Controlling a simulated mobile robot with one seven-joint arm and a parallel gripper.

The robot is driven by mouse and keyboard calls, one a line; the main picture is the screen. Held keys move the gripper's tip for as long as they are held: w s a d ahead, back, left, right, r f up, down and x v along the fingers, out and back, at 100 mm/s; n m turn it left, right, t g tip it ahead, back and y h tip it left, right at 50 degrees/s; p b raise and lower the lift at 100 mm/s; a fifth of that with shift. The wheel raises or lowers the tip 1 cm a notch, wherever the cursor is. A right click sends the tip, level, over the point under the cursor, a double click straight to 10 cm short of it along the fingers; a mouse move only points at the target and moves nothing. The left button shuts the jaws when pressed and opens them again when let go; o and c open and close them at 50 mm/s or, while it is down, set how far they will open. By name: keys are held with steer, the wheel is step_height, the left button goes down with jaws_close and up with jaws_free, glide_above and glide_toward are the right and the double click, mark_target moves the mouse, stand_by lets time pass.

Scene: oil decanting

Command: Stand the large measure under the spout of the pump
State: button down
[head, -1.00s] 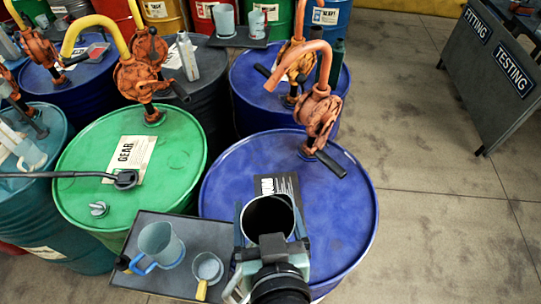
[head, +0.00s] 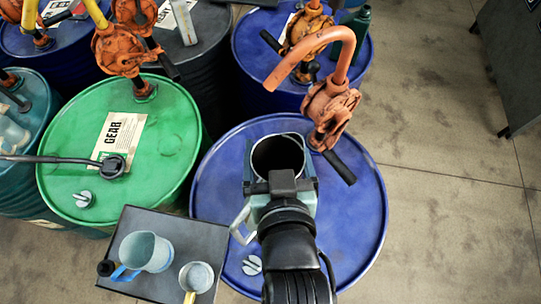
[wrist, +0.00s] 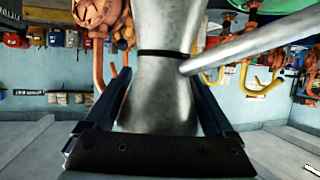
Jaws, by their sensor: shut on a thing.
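The large measure (head: 277,153), a grey metal vessel with a dark open mouth, is held over the near blue drum (head: 222,175). It also shows in the wrist view (wrist: 165,80), with a dark band round its waist. My gripper (head: 281,178) is shut on it from the near side, one finger along each side. The orange pump (head: 330,105) stands at the back right of that drum. Its curved spout (head: 283,72) ends beyond the measure's mouth, apart from it in the picture. The measure's base is hidden in the head view.
A dark tray (head: 190,232) at the lower left holds a jug (head: 147,252) and a smaller measure (head: 196,276). A green drum (head: 160,150) stands left, with other drums and orange pumps behind.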

steer(key=shift+s+f+b, duration=0.25)
steer(key=shift+f+b, duration=0.45)
steer(key=shift+f, duration=0.05)
steer(key=f+b, duration=0.4)
steer(key=b, duration=0.1)
steer(key=shift+w+f, duration=0.2)
steer(key=shift+w, duration=0.15)
steer(key=w+r+p+x, duration=0.1)
steer(key=r+p+x, duration=0.1)
steer(key=x, duration=1.5)
steer(key=shift+w+r+p, duration=0.3)
steer(key=shift+w+r, duration=0.1)
steer(key=shift+r, duration=0.25)
